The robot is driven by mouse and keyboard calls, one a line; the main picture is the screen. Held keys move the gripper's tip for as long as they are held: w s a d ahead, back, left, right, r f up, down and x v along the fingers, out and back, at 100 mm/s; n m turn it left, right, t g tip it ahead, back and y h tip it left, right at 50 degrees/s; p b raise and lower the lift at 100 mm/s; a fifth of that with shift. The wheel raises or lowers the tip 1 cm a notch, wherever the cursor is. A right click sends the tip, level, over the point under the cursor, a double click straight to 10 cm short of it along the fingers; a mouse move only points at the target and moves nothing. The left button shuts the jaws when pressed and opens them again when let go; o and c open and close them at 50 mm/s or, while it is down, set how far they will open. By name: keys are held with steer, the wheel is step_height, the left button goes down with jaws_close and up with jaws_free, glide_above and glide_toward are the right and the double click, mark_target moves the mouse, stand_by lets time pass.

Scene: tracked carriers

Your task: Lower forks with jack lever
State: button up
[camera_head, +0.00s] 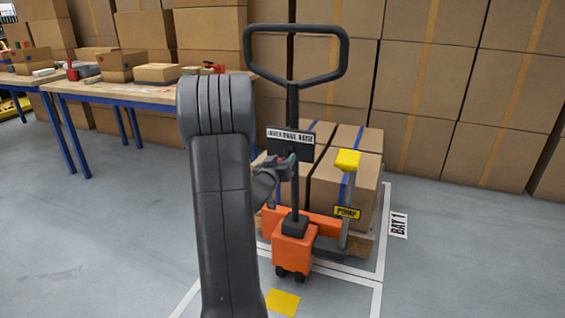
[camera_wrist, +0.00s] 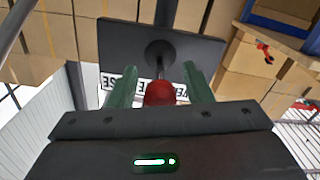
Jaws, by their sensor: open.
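The orange pallet jack (camera_head: 292,247) stands under a pallet with several cartons, its black loop handle (camera_head: 347,52) upright. A dark plate (camera_head: 277,148) with a partly readable white label sits on the handle column; it also shows in the wrist view (camera_wrist: 205,50). A small lever with a red knob (camera_wrist: 160,93) sticks out from this plate. My gripper (camera_wrist: 160,72) is open, with its green fingers on either side of the red knob. I cannot tell whether they touch it. In the head view my gripper (camera_head: 287,162) is small and partly hidden beside the plate.
A yellow-topped post (camera_head: 347,161) with a yellow label rises right of the jack. A yellow floor mark (camera_head: 283,302) lies in front. Blue-legged tables (camera_head: 120,92) with cartons stand left, and stacked cartons (camera_head: 440,90) fill the back. The floor at left is clear.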

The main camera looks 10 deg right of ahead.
jaws_close()
